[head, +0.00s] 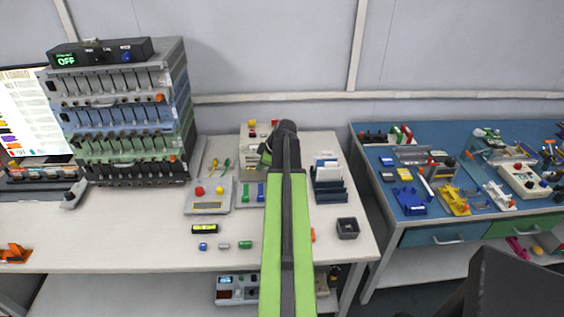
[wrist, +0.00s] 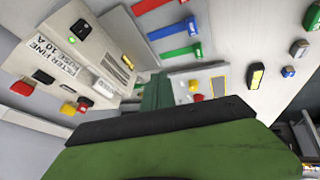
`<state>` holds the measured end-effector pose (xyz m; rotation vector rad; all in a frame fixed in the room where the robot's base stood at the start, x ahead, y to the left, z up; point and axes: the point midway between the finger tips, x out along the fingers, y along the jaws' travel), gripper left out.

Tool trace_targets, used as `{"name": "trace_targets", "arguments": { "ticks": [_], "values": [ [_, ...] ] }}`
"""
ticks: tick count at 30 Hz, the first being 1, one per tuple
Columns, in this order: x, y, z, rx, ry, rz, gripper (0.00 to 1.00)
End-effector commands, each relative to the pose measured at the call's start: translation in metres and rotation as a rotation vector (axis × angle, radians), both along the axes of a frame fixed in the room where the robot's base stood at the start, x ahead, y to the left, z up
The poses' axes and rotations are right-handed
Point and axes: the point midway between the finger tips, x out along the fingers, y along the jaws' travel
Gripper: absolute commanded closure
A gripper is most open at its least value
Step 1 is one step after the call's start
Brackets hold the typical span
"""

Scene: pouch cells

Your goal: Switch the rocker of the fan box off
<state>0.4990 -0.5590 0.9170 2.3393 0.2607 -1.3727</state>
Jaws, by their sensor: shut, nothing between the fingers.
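In the wrist view, a cream box with the label "FILTER FINE" and "FUSE 10 A" carries a black rocker-like switch (wrist: 81,32) near its upper edge. I cannot read a fan name on it, so I cannot tell for sure that it is the fan box (wrist: 62,52). The switch's on or off position is too small to tell. My gripper (wrist: 157,92) is shut and empty, to the right of and below that switch, apart from it. In the head view my own arm covers the gripper and part of the boxes near the back of the white table.
The white table (head: 120,240) bears a panel with red and yellow buttons (head: 209,193), blue and green levers, and small blocks in front. A tall rack (head: 125,105) stands at left, dark file holders (head: 328,180) at right. A blue bench (head: 470,215) lies beyond a gap.

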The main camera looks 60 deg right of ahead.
Motion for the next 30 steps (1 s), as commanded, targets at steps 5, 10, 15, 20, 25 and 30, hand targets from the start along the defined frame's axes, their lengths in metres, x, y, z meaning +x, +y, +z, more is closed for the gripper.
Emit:
{"name": "trace_targets", "arguments": {
  "ticks": [5, 10, 15, 20, 25, 30],
  "values": [
    [-0.073, -0.082, 0.009, -0.12, -0.051, 0.025, 1.0],
    [-0.089, -0.096, 0.011, -0.151, -0.059, 0.039, 1.0],
    [-0.088, -0.095, 0.011, -0.15, -0.058, 0.04, 1.0],
    [-0.086, -0.095, 0.007, -0.149, -0.058, 0.04, 1.0],
    [-0.077, -0.098, -0.01, -0.15, -0.057, 0.041, 1.0],
    [-0.059, -0.103, -0.039, -0.149, -0.057, 0.042, 1.0]
  ]
}}
